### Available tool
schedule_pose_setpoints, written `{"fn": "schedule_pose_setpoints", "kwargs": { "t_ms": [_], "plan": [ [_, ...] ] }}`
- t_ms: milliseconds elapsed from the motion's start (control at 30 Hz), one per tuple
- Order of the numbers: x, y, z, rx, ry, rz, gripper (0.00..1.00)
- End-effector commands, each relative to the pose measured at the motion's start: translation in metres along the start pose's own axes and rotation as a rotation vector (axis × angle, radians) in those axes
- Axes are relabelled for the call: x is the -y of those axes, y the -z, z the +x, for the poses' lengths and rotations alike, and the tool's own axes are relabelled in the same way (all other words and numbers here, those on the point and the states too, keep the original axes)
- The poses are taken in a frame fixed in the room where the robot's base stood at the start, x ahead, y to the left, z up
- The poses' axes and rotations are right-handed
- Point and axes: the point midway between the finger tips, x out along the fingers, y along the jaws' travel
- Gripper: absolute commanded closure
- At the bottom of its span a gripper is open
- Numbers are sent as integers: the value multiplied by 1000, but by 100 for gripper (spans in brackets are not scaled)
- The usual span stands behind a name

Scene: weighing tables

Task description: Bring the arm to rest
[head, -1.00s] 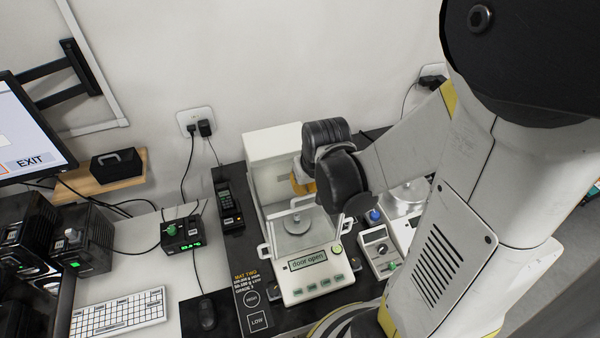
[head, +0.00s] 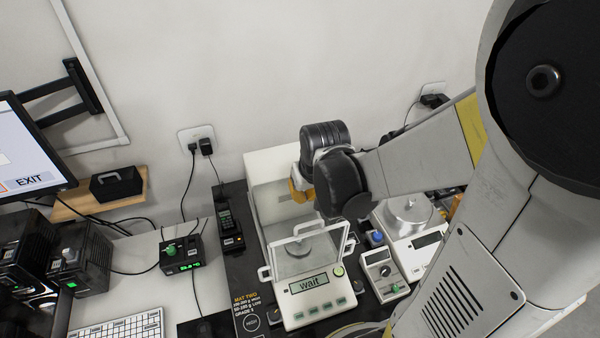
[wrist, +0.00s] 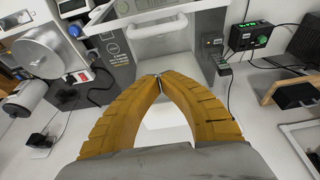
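My gripper (head: 297,190) hangs over the back of the white balance (head: 310,300); its yellow fingers are partly hidden behind my dark wrist in the head view. In the wrist view the tips of my gripper (wrist: 158,78) meet, and I make out nothing clearly held between them. The balance has a clear, white-framed shield (head: 308,240) with side handles, and its display (head: 309,283) reads "wait". A round grey pan (head: 300,250) shows dimly through the shield. The balance is also at the top of the wrist view (wrist: 170,45).
A second balance (head: 408,215) with a round pan and a small control box (head: 383,270) stand right of the balance. A handset (head: 228,225), a green-lit box (head: 181,252), a keyboard (head: 120,328) and cables lie to the left. A wall is behind.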

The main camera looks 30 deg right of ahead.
Motion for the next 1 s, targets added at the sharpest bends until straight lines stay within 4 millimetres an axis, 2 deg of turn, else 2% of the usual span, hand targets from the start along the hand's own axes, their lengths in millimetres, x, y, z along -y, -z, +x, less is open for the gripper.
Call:
{"fn": "schedule_pose_setpoints", "kwargs": {
  "t_ms": [33, 200, 333, 500, 633, 767, 1000],
  "plan": [
    [0, 0, -16, 0, 0, 0, 100],
    [0, 0, -49, 0, 0, 0, 100],
    [0, 0, -66, 0, 0, 0, 100],
    [0, -1, -76, 0, 0, 0, 100],
    [2, -3, -73, -4, 2, -4, 100],
    [11, -16, -58, -30, 8, -23, 100],
    [40, -55, -17, -120, 36, -87, 100]
  ]
}}
